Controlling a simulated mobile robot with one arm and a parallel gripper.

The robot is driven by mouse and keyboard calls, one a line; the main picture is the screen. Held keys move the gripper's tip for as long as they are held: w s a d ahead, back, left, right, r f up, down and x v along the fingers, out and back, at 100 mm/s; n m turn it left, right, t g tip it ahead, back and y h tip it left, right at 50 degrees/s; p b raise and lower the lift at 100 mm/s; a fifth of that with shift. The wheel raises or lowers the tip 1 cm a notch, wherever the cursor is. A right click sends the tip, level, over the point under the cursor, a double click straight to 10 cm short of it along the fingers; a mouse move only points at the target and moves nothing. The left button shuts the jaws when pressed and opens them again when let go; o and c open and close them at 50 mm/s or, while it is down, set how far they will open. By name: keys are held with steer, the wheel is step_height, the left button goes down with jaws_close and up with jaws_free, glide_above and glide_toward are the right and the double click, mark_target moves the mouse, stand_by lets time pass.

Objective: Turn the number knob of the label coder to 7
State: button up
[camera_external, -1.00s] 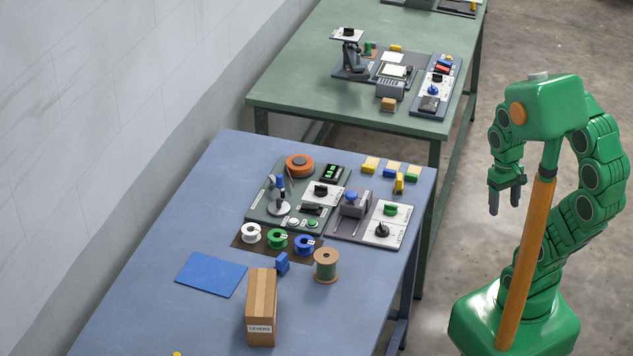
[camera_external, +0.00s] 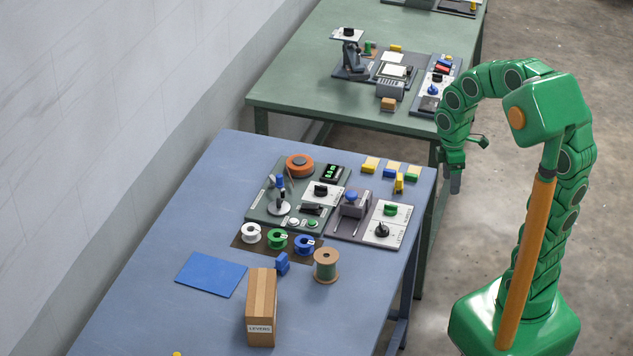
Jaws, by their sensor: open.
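On the blue near table, a white panel (camera_external: 404,223) at the right carries a green knob (camera_external: 391,209) and a black knob (camera_external: 382,230). Another white plate with a black knob (camera_external: 320,190) is to its left. On the green far table, a panel also carries a blue knob (camera_external: 433,89). My gripper (camera_external: 455,186) is open and empty, pointing down just right of the near table's back right corner, apart from everything.
The blue table (camera_external: 150,255) holds several spools, a cardboard box (camera_external: 261,305), a blue mat (camera_external: 211,274) and small colored blocks at its back right. A green table (camera_external: 290,85) with more devices stands behind. The floor at the right is clear.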

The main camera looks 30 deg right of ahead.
mark_target(391, 205)
steer(key=w+a+f+n, duration=0.2)
steer(key=w+a+n, duration=0.1)
steer(key=w+n, duration=0.1)
steer(key=w+a+f+n, duration=0.3)
steer(key=w+n, duration=0.1)
steer(key=w, duration=0.1)
steer(key=w+a+f+n+t, duration=0.1)
steer(key=w+a+f+n, duration=0.1)
steer(key=w+a+n, duration=0.1)
steer(key=shift+w+f+n, duration=0.2)
steer(key=shift+w+n, duration=0.1)
steer(key=shift+w, duration=0.3)
steer(key=shift+w+f+n, duration=0.2)
steer(key=shift+w+n, duration=0.1)
steer(key=shift+w, duration=0.25)
steer(key=shift+w+a+f+n, duration=0.2)
steer(key=shift+w+f+n, duration=0.05)
steer(key=shift+w+n, duration=0.15)
steer(key=shift+f, duration=3.95)
steer(key=shift+c, duration=0.2)
steer(key=c, duration=1)
steer(key=shift+c, duration=0.2)
